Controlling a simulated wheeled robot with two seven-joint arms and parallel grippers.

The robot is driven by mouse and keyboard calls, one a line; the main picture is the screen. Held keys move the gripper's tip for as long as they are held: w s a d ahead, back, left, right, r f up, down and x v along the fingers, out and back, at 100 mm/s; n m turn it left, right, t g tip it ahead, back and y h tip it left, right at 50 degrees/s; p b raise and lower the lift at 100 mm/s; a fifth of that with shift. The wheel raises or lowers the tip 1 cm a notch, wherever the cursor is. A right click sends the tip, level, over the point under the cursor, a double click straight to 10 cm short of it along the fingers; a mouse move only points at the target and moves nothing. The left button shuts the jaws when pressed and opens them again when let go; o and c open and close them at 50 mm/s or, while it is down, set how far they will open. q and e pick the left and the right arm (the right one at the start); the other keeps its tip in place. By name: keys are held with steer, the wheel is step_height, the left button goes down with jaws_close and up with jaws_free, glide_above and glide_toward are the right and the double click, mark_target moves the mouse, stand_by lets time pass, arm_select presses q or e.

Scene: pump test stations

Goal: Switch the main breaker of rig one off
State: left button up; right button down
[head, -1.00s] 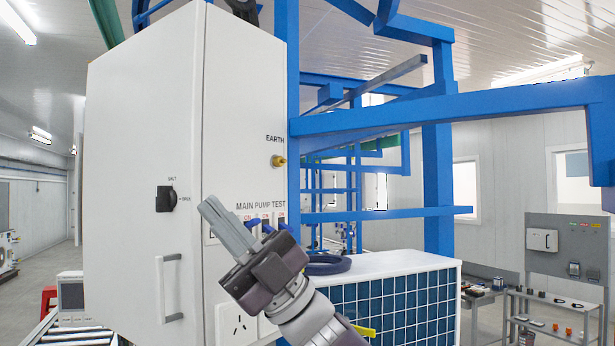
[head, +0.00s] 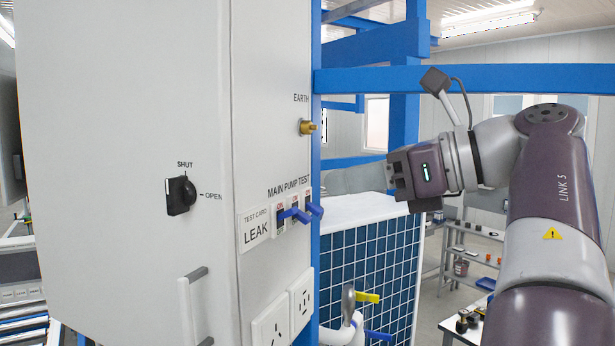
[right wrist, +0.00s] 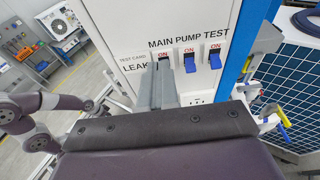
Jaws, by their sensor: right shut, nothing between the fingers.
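The white cabinet (head: 120,120) carries MAIN, PUMP and TEST breakers with blue levers. MAIN is the leftmost breaker (head: 279,221), with a red ON mark above it. In the right wrist view my right gripper (right wrist: 165,72) is shut and empty, its fingers over the main breaker's slot. They hide its lever, so I cannot tell its position there or whether they touch it. The other two blue levers (right wrist: 190,63) (right wrist: 215,60) show below ON marks. In the head view my right gripper's body (head: 418,172) is right of the cabinet, its fingertips not visible. My left gripper is not in view.
A black SHUT/OPEN knob (head: 181,194) and door handle (head: 192,305) are on the cabinet. A brass EARTH stud (head: 307,127) and sockets (head: 301,298) flank the breakers. A blue-gridded tank (head: 365,262) and blue frame beam (head: 470,79) stand to the right.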

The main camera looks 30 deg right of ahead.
mark_target(275, 194)
steer(key=x, duration=0.7)
steer(key=shift+s+d+f+b, duration=0.3)
steer(key=shift+s+d+b, duration=0.05)
steer(key=shift+s+d, duration=0.3)
steer(key=shift+f, duration=0.1)
steer(key=shift+w+a+f+b, duration=0.3)
steer(key=shift+f+b, duration=0.1)
steer(key=shift+b, duration=0.1)
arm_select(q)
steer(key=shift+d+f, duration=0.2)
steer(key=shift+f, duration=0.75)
arm_select(e)
steer(key=shift+s+d+f, duration=0.1)
steer(key=shift+d, duration=0.05)
